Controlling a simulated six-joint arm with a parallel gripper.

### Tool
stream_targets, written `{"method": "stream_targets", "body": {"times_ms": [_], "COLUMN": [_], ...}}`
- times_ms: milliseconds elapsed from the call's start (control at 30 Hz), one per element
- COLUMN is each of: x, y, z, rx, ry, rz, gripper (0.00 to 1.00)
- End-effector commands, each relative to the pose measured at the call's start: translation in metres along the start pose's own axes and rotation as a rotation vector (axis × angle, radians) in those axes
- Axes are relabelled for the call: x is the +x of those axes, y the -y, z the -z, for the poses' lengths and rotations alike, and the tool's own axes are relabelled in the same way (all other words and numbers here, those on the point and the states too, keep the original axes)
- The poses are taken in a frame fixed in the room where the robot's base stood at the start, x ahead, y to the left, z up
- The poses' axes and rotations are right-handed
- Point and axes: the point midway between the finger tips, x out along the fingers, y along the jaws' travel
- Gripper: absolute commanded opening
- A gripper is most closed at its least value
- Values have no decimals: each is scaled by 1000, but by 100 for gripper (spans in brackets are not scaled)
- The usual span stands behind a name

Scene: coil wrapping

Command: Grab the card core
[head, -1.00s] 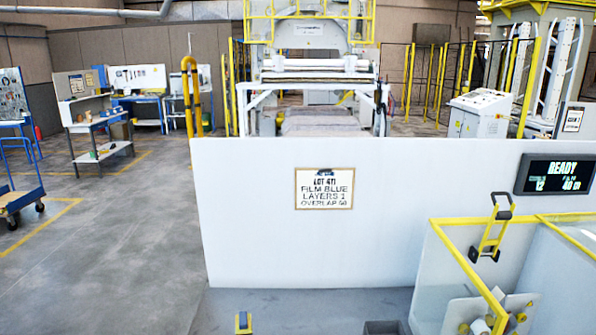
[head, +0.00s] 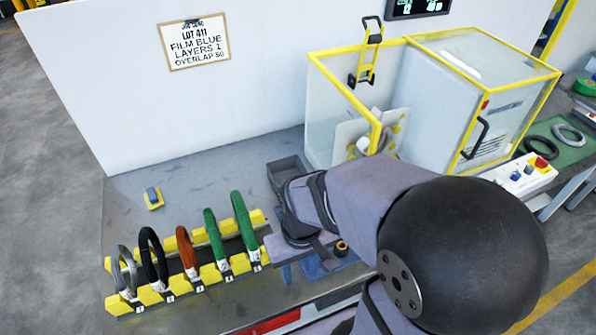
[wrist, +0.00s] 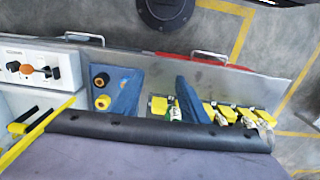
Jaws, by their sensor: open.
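My gripper (head: 302,272) hangs over the front of the bench, just right of the coil rack. A dark and tan round piece (head: 342,247) shows right of the gripper in the head view, partly hidden by my arm. I cannot tell which of these is the card core.
A yellow rack (head: 113,301) holds several upright coils, grey, black, copper and green. A grey bin (head: 285,170) stands behind the gripper. A yellow-framed clear guard (head: 330,75) stands at the back right, with a control box (head: 519,177) beyond my arm. The back left bench is mostly clear.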

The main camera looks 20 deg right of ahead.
Motion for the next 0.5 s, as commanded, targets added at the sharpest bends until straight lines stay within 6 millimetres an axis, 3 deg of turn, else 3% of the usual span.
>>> {"method": "stream_targets", "body": {"times_ms": [267,367,500], "x": [10,25,55], "y": [-9,-25,-60], "z": [14,35,81], "rx": [9,19,31], "ry": [-32,-86,-210], "rz": [-15,-38,-83], "gripper": [40,40,40]}}
